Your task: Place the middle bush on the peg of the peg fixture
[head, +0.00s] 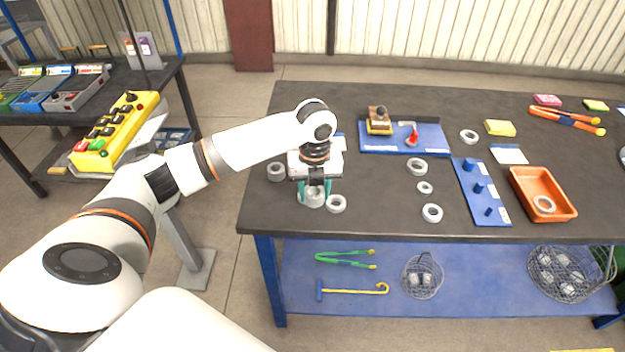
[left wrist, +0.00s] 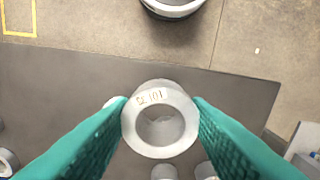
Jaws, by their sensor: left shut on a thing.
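My left gripper (head: 314,187) has its teal fingers shut on a grey bush (head: 312,198) near the table's left front. The left wrist view shows this bush (left wrist: 131,128) end-on between both fingertips (left wrist: 160,110), with marked lettering on its rim. I cannot tell whether it touches the table. The peg fixture (head: 468,202) is a blue plate at the right with three blue pegs of different sizes, all bare. Loose grey rings lie left of it: an upper one (head: 417,160), a small middle one (head: 424,187) and a lower one (head: 432,206). My right gripper is not in view.
Grey rings lie on both sides of my gripper, at its left (head: 276,166) and right (head: 336,198). An orange tray (head: 522,187) holding a ring stands right of the fixture. A blue board (head: 375,151) with tools lies behind. The dark tabletop (head: 380,205) is clear between gripper and rings.

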